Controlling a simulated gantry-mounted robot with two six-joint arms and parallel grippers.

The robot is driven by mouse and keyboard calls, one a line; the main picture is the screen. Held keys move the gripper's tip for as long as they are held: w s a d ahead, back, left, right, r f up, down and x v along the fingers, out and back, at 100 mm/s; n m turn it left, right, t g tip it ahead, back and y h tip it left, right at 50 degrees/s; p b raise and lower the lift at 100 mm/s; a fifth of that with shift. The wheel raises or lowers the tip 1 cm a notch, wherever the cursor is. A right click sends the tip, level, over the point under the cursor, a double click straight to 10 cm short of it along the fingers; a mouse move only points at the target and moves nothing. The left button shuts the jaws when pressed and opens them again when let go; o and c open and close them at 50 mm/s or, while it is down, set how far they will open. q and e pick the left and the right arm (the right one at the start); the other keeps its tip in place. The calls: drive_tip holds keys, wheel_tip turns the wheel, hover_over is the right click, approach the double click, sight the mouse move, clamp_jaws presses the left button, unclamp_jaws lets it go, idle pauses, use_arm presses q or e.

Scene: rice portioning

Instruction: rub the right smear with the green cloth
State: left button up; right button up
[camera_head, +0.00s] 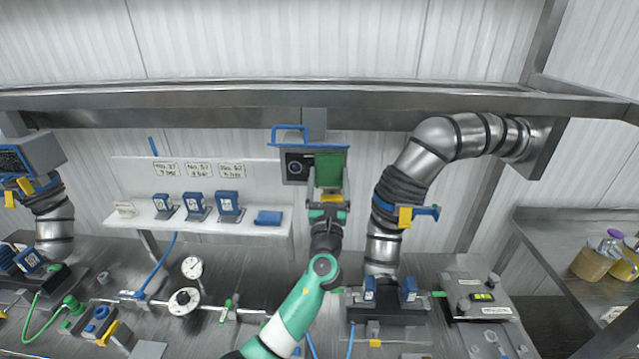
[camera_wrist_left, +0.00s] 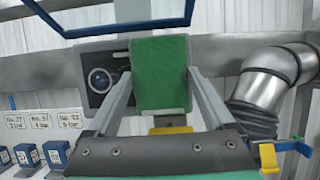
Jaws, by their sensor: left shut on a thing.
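The green cloth (camera_head: 328,168) is a flat upright rectangle in front of the right part of a grey box; it also shows in the left wrist view (camera_wrist_left: 160,70). My left gripper (camera_head: 328,196) is shut on it, with a finger on each side in the wrist view (camera_wrist_left: 160,92). The grey box (camera_wrist_left: 112,95) has a dark front with a round lens (camera_wrist_left: 99,80) left of the cloth. The right smear is not visible; the cloth hides that part of the front. I cannot tell whether the cloth touches the box. My right gripper is not in view.
A blue rail (camera_head: 289,129) sticks out above the box. A large steel duct (camera_head: 440,140) with a yellow and blue clamp (camera_head: 405,215) stands to the right. A white shelf (camera_head: 200,222) with blue gauges is on the left. Pipes and valves cover the bench below.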

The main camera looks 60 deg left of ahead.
sight(316, 173)
use_arm(q)
drive_tip(key=shift+r, duration=0.1)
drive_tip(key=shift+s+a+p, duration=0.95)
drive_tip(key=shift+s+p, duration=0.3)
drive_tip(key=shift+s+a+p, duration=0.55)
drive_tip(key=shift+s+a, duration=0.15)
drive_tip(key=shift+s, duration=0.25)
drive_tip(key=shift+s+a+p, duration=0.55)
drive_tip(key=shift+s+a, duration=0.1)
drive_tip(key=shift+s, duration=0.3)
drive_tip(key=shift+s+a, duration=0.2)
drive_tip(key=shift+s, duration=0.05)
